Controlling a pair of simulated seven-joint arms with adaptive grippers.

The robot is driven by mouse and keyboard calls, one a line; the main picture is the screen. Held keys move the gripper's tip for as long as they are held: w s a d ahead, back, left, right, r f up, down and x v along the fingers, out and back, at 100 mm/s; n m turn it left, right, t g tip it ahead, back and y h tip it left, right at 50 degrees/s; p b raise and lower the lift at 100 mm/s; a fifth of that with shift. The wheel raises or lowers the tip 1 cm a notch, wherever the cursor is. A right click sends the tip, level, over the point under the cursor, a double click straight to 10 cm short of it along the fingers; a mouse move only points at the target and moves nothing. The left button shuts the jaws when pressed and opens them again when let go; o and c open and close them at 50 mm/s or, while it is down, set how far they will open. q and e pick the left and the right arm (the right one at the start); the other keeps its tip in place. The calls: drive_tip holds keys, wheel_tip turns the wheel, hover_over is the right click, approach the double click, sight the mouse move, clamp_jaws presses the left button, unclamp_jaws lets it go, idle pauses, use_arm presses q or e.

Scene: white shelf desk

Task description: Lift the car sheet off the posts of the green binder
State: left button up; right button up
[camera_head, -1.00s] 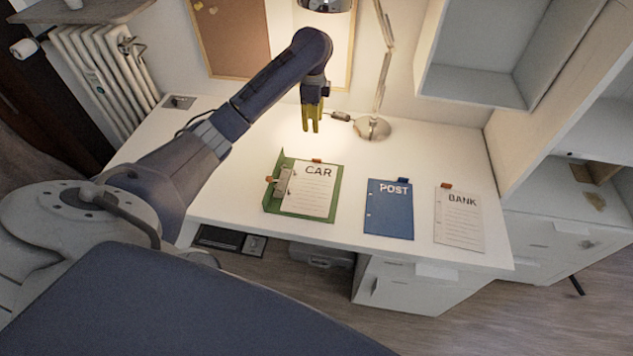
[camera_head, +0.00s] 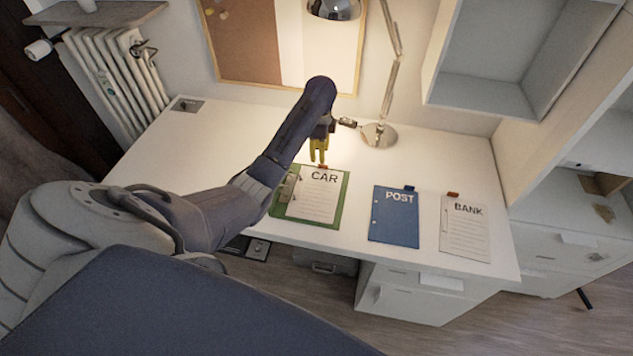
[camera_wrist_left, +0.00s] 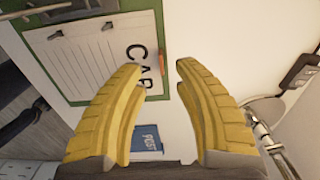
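The green binder (camera_head: 341,219) lies open on the desk, and its green edge also shows in the left wrist view (camera_wrist_left: 172,14). The white car sheet (camera_head: 313,200), headed "CAR", lies on it; in the left wrist view (camera_wrist_left: 92,58) it is at the upper left. A metal clip (camera_head: 287,188) sits at the sheet's left side, partly hidden by my arm. My left gripper (camera_head: 319,160) has yellow fingers and is above the sheet's top edge. In the left wrist view its fingers (camera_wrist_left: 158,80) are apart with nothing between them. My right gripper is not in view.
A blue POST sheet or folder (camera_head: 394,222) and a BANK sheet (camera_head: 464,232) lie to the right of the binder. A desk lamp's base (camera_head: 379,135) stands behind, with a cable near my gripper. Shelves (camera_head: 485,90) rise at the right.

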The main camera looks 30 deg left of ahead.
sight(320, 165)
use_arm(q)
drive_tip(key=shift+d+f, duration=0.1)
drive_tip(key=shift+f, duration=3.2)
drive_tip(key=shift+c, duration=0.4)
clamp_jaws()
